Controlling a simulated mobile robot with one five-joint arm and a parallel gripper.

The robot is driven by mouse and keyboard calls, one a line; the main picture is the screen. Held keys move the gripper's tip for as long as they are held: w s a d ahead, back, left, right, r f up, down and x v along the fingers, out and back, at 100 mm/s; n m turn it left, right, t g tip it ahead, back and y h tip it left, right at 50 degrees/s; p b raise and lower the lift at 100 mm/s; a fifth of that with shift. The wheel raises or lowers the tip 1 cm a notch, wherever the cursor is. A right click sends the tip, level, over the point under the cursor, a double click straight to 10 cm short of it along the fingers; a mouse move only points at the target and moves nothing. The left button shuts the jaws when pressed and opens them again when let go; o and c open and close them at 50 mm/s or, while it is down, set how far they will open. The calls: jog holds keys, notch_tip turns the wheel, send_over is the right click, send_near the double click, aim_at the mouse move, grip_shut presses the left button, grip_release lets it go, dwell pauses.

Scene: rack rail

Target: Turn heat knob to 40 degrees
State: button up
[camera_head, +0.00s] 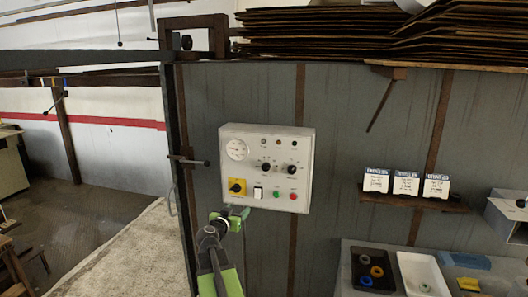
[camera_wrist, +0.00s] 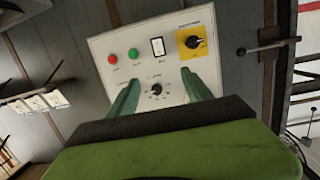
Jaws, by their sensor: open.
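A white control panel (camera_head: 245,188) is on the grey wall, also in the wrist view (camera_wrist: 128,66). It carries two black knobs with scales, a left one (camera_head: 266,167) and a right one (camera_head: 292,170). Labels are too small to read, so I cannot tell which is the heat knob. My gripper (camera_head: 230,216) is open, in front of the panel's lower left edge in the head view. In the wrist view, which is upside down, one black knob (camera_wrist: 156,89) shows between the two green fingers (camera_wrist: 158,85), apparently untouched. The other is not visible there.
The panel also has a round gauge (camera_head: 236,149), a yellow-plated rotary switch (camera_head: 237,186), a white rocker switch (camera_head: 258,193), a green button (camera_head: 277,195) and a red button (camera_head: 293,196). A black handle (camera_head: 190,160) projects left of the panel. A shelf (camera_head: 420,203) with boxes is right.

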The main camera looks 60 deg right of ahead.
jog(key=s+d+r+t+h+p, duration=0.15)
jog(key=s+d+r, duration=0.25)
jog(key=d+r, duration=0.4)
send_near(266, 168)
jog(key=x, duration=0.8)
jog(key=shift+w+d, duration=0.1)
jog(key=shift+d, duration=0.15)
